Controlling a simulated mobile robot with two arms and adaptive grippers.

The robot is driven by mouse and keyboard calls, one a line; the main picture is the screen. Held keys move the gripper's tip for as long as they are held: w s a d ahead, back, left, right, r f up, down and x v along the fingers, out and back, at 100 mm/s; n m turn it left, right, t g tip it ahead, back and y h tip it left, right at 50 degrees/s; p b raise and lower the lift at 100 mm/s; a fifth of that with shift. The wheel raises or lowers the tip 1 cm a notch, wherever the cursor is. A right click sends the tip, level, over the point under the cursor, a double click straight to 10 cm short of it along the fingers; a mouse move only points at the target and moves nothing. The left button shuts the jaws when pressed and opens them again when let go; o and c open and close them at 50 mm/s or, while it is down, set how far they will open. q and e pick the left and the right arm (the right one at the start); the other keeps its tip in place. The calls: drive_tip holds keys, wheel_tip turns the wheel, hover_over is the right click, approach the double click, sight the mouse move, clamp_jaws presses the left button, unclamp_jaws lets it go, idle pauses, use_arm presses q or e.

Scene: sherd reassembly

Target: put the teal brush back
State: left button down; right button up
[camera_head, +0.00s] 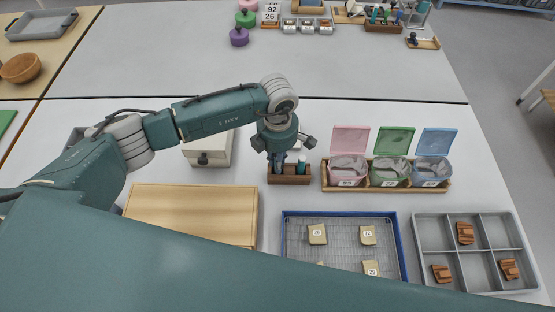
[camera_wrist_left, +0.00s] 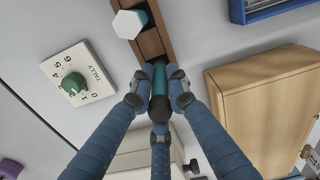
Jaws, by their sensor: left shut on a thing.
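My left gripper (camera_head: 283,160) points down at the left part of a small brown wooden holder (camera_head: 289,180). In the left wrist view its fingers (camera_wrist_left: 158,100) are shut on the teal brush (camera_wrist_left: 159,78), a dark teal cylinder. The brush is at one end of the wooden holder (camera_wrist_left: 151,44); I cannot tell whether its lower end is inside a slot or just above. A second teal item with a white hexagonal top (camera_wrist_left: 130,23) stands in the holder beside it, also visible in the head view (camera_head: 302,164). My right gripper is not in view.
Right of the holder, a wooden tray holds pink (camera_head: 347,169), green (camera_head: 389,171) and blue (camera_head: 432,170) lidded bins. A white box (camera_head: 210,150) stands left. A wooden box (camera_head: 190,208) and blue-rimmed rack (camera_head: 285,235) lie in front. A tally plate (camera_wrist_left: 92,62) is close by.

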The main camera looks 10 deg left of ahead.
use_arm(q)
drive_tip(key=shift+f, duration=0.2)
drive_tip(key=c, duration=1.7)
unclamp_jaws()
drive_tip(key=shift+r, duration=0.1)
drive_tip(key=shift+r, duration=0.5)
wheel_tip(320, 180, up, 11)
drive_tip(key=b, duration=0.2)
drive_tip(key=shift+r+b, duration=0.15)
drive_tip(key=shift+b, duration=0.2)
